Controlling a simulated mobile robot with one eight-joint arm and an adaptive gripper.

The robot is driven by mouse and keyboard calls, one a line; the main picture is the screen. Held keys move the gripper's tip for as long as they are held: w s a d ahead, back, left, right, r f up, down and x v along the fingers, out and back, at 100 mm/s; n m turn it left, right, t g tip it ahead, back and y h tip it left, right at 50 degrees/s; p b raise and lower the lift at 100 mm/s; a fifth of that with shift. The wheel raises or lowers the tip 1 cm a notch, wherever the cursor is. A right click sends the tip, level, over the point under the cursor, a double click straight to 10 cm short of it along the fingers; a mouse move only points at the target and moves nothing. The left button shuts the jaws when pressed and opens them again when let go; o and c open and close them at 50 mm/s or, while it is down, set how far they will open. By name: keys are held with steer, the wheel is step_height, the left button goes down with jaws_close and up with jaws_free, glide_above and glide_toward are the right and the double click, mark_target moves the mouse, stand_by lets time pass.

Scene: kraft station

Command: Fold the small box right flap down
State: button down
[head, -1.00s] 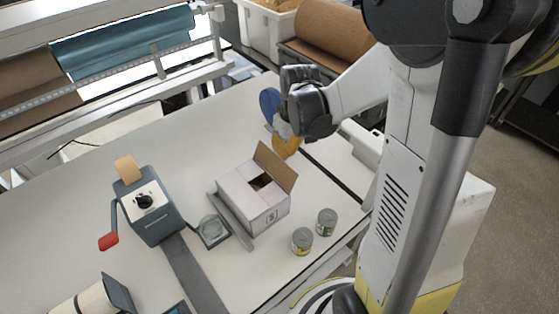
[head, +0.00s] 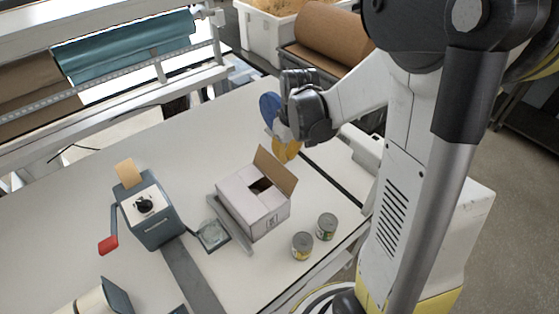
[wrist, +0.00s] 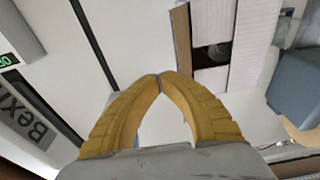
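The small box (head: 255,205) is white outside and stands on the table. Its right flap (head: 275,170) stands up and leans outward, showing its brown inner side. The other top panels look folded inward, with a dark gap between them. My gripper (head: 287,152) is above the table, behind and to the right of the raised flap, apart from it. In the wrist view the yellow fingers (wrist: 160,77) meet at their tips with nothing between them. The box (wrist: 212,45) shows there beyond the fingertips to the right, with the brown flap edge (wrist: 182,50) on its near side.
Two cans (head: 302,246) (head: 326,226) stand in front of the box. A grey crank-handled device (head: 150,215) and a small glass-topped tray (head: 212,234) are to its left. A blue round thing (head: 270,108) shows behind my gripper.

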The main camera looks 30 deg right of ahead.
mark_target(270, 166)
steer(key=shift+a, duration=0.1)
steer(key=shift+s+a+r, duration=0.1)
steer(key=shift+s+a, duration=0.1)
steer(key=shift+a, duration=0.75)
steer(key=shift+s+a+f, duration=0.1)
steer(key=shift+s+a, duration=0.1)
steer(key=shift+a, duration=0.7)
steer(key=shift+s+a+r, duration=0.1)
steer(key=shift+s+a, duration=0.1)
steer(key=shift+a, duration=0.75)
steer(key=shift+s+a+f+b, duration=0.15)
steer(key=shift+a+f+b, duration=0.2)
steer(key=shift+a, duration=0.35)
steer(key=shift+s+a+f+b, duration=0.2)
steer(key=shift+a+b, duration=0.1)
steer(key=shift+a, duration=0.4)
steer(key=shift+a+f+b, duration=0.4)
steer(key=shift+f+b, duration=0.3)
steer(key=shift+f, duration=0.05)
steer(key=shift+f+b, duration=0.95)
steer(key=shift+f, duration=0.05)
